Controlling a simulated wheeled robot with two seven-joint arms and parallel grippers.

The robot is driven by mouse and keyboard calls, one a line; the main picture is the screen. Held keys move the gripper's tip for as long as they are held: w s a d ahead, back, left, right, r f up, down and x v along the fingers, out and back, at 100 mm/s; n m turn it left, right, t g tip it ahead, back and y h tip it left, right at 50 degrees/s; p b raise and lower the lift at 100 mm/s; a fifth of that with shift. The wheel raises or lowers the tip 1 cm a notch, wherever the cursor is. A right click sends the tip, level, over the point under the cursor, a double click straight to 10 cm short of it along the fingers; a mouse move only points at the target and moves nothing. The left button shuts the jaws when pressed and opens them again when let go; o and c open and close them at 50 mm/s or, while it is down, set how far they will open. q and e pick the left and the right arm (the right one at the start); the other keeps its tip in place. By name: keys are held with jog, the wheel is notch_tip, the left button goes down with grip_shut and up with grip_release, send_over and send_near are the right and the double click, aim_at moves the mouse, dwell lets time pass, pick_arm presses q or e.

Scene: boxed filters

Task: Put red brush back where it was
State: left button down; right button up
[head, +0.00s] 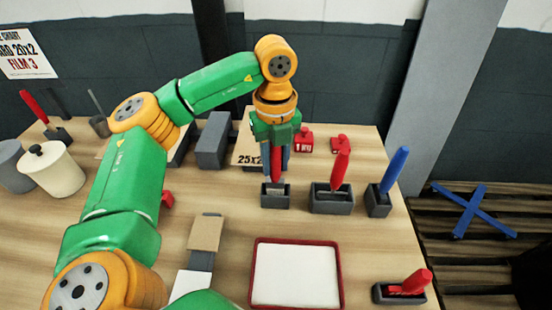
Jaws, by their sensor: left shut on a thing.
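My left gripper (277,172) reaches down from above at the middle of the table, its fingers shut on a red brush (276,181). Only part of the red handle shows between the fingers. The brush is upright, with its lower end at the small grey holder (275,199) directly below. I cannot tell how deep it sits in the holder. My right gripper is not in view.
Right of the gripper, another red-handled tool (341,170) and a blue-handled one (394,168) stand in grey holders. A red-rimmed white tray (252,272) lies in front. A red-handled tool (416,282) rests in a grey box at the front right.

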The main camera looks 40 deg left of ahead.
aim_at(275, 181)
pick_arm(q)
jog(key=shift+f, duration=0.6)
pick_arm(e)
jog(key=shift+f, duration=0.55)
pick_arm(q)
jog(key=shift+f+b, duration=0.65)
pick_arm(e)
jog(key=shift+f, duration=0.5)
pick_arm(q)
jog(key=c, duration=0.5)
grip_release()
jog(key=shift+r, duration=0.1)
notch_tip(275, 181, up, 6)
jog(key=shift+r+p, duration=0.2)
jog(key=shift+p, duration=0.4)
jog(key=shift+r, duration=0.35)
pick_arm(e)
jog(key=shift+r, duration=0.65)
